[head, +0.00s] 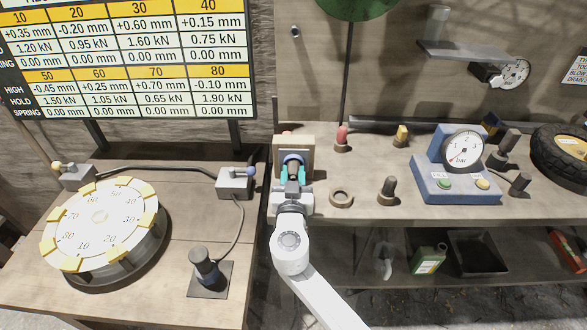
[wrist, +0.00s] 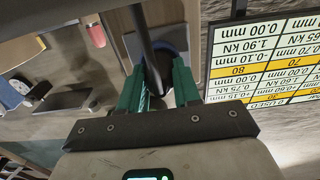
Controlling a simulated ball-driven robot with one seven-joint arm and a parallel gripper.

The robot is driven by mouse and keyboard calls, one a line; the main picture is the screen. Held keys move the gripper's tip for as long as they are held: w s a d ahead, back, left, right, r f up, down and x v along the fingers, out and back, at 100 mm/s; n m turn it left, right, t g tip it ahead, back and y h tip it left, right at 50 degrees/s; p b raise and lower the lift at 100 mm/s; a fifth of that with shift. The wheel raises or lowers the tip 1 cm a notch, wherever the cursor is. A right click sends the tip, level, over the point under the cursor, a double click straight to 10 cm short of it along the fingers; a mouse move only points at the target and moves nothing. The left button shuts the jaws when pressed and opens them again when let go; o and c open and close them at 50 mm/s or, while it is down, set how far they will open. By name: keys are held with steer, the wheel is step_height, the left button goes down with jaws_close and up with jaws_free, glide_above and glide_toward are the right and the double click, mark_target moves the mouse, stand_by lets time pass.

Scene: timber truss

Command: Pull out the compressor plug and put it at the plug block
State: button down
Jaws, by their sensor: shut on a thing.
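My gripper (head: 292,178) has teal fingers shut on a dark plug (wrist: 152,62), seen as a black rod between the fingers in the wrist view. The fingers face a pale upright block (head: 306,143) with a blue ring (head: 292,159), at the left end of the right-hand bench. In the wrist view, the rod runs up in front of the blue ring (wrist: 180,46). The plug's far end is hidden, so I cannot tell whether it is seated in the ring. No label shows which block is the plug block.
A red-tipped fitting (head: 341,138), a yellow-tipped fitting (head: 401,136), a loose ring (head: 341,198) and a dark knob (head: 387,190) stand right of my gripper. A blue gauge box (head: 455,185) is farther right. A numbered dial (head: 100,222) fills the left table. A number board (head: 128,60) hangs behind.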

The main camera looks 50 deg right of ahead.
mark_target(293, 178)
steer(key=shift+s+a+b, duration=0.35)
steer(key=shift+a+b, duration=0.1)
steer(key=shift+a, duration=0.05)
stand_by(0.5)
steer(key=c, duration=1.4)
jaws_free()
jaws_close()
steer(key=shift+b+v, duration=0.55)
steer(key=shift+v, duration=0.3)
steer(key=shift+b+v, duration=0.3)
steer(key=shift+v, duration=0.45)
